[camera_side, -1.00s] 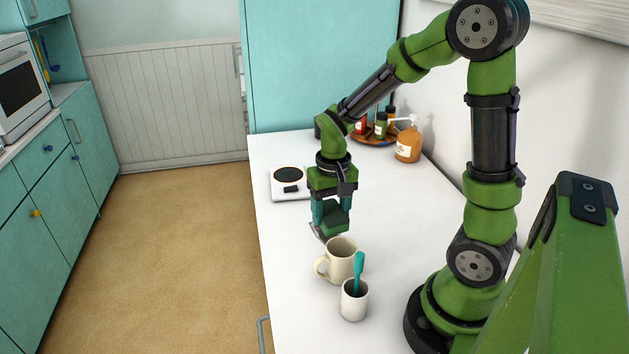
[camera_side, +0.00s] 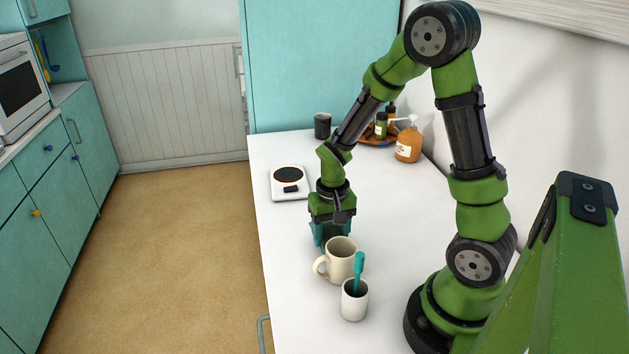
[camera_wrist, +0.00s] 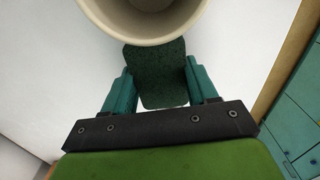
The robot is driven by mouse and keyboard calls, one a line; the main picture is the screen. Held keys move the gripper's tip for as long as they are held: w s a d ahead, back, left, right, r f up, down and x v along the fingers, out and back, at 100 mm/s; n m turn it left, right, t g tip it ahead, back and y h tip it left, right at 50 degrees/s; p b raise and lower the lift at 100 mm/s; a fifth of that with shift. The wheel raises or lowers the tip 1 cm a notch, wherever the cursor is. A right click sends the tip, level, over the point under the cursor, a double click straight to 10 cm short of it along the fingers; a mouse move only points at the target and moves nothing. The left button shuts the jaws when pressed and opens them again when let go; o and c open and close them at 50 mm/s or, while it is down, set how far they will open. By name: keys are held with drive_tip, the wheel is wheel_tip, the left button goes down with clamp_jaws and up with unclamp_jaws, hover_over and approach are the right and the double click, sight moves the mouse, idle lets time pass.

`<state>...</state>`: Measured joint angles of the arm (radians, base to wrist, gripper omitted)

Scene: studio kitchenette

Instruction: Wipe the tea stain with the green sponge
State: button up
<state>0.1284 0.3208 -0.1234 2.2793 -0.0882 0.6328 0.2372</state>
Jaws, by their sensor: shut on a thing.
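My gripper (camera_wrist: 160,82) is shut on the dark green sponge (camera_wrist: 156,88), which sits between its two teal fingers in the wrist view. In the side view my gripper (camera_side: 331,236) is low over the white counter, just behind the cream mug, which hides its fingertips. The sponge is mostly hidden there, and I cannot tell whether it touches the counter. No tea stain is visible in either view; the mug, sponge or gripper may cover it.
The cream mug (camera_side: 341,262) is close in front of my gripper; its rim (camera_wrist: 140,36) overlaps the sponge's far end in the wrist view. A white cup (camera_side: 354,303) holds a teal-handled item. A scale (camera_side: 288,184), dark cup (camera_side: 322,126) and pump bottle (camera_side: 408,143) stand farther back.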

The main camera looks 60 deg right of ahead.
sight(327, 224)
drive_tip(key=shift+s+f, duration=0.1)
drive_tip(key=shift+f, duration=0.75)
drive_tip(key=shift+w+d+r, duration=0.3)
drive_tip(key=shift+w+d, duration=0.55)
drive_tip(key=shift+w, duration=0.1)
drive_tip(key=shift+w+d+f, duration=0.1)
drive_tip(key=shift+w+d, duration=1.5)
drive_tip(key=shift+w+d+f, duration=0.1)
drive_tip(key=shift+w+d, duration=1.5)
drive_tip(key=shift+s+a, duration=0.6)
drive_tip(key=shift+a, duration=0.05)
drive_tip(key=shift+s+a, duration=3.5)
drive_tip(key=shift+w+d, duration=1.8)
drive_tip(key=shift+w, duration=0.05)
drive_tip(key=shift+w+d, duration=2.15)
drive_tip(key=shift+s+a, duration=0.3)
drive_tip(key=shift+a, duration=0.05)
drive_tip(key=shift+s+a, duration=3.65)
drive_tip(key=shift+s, duration=0.05)
drive_tip(key=shift+w+d+r, duration=0.1)
drive_tip(key=shift+r, duration=4)
